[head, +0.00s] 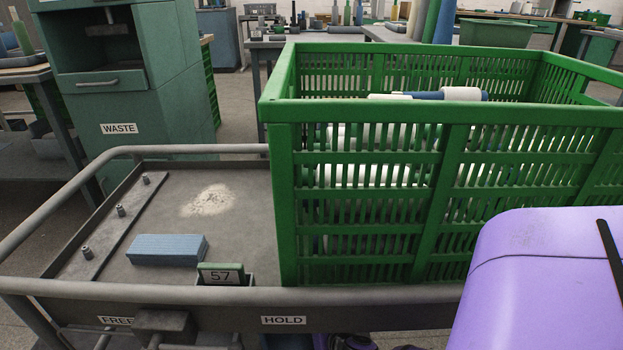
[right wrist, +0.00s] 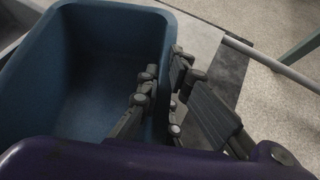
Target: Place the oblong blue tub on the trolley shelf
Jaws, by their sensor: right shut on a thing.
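The oblong blue tub (right wrist: 95,75) fills the left of the right wrist view, and I see into its empty-looking inside. My right gripper (right wrist: 162,85) is shut on the tub's right-hand wall. The tub does not show clearly in the head view. The trolley shelf (head: 235,235) is a grey tray with a raised tubular rail, seen in the head view. Its left half carries a light blue block (head: 167,250) and a pale powdery patch. My left gripper is in neither view.
A large green slatted crate (head: 283,200) with cones inside covers the trolley's right part. A small green holder with a "57" card (head: 221,276) stands at the front edge. A strip with several pegs (head: 120,211) lies at left. FREE and HOLD labels mark the front.

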